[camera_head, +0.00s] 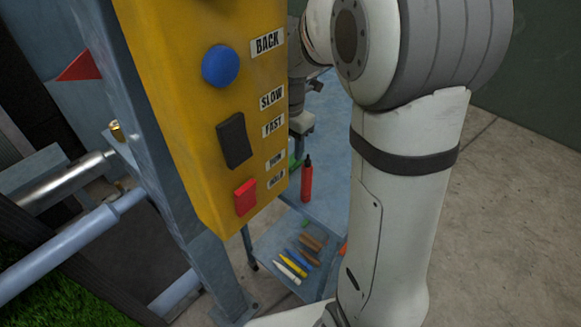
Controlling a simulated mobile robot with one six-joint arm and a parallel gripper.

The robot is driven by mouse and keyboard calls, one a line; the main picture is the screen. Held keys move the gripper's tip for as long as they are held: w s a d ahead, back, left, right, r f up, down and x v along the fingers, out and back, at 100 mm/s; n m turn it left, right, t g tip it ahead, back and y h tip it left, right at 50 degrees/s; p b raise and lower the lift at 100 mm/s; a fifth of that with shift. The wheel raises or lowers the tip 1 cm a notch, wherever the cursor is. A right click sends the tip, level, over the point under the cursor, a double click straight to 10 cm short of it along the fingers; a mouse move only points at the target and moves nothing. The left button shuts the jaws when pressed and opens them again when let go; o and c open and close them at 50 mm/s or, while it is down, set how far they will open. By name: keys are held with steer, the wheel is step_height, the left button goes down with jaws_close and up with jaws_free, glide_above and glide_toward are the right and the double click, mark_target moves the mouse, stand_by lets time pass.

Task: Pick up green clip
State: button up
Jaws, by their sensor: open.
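My gripper (302,122) shows in part between the yellow control panel and my white arm, over a blue-grey tabletop. Its jaws are open and I see nothing held in them. A green item (294,162) lies on the tabletop just below the gripper, mostly hidden by the panel's edge; it may be the green clip, but its shape cannot be made out. A smaller green bit (305,223) shows on the lower shelf, too small to identify.
A red bottle-like marker with a black top (306,180) stands upright close to the gripper. The yellow panel (190,130) with buttons blocks the left. The lower shelf (268,243) holds several coloured sticks. Rollers and turf lie at left; concrete floor is clear at right.

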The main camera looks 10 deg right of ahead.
step_height(320, 180, down, 6)
steer(key=shift+d+r, duration=0.1)
steer(key=shift+d, duration=0.05)
steer(key=c, duration=0.9)
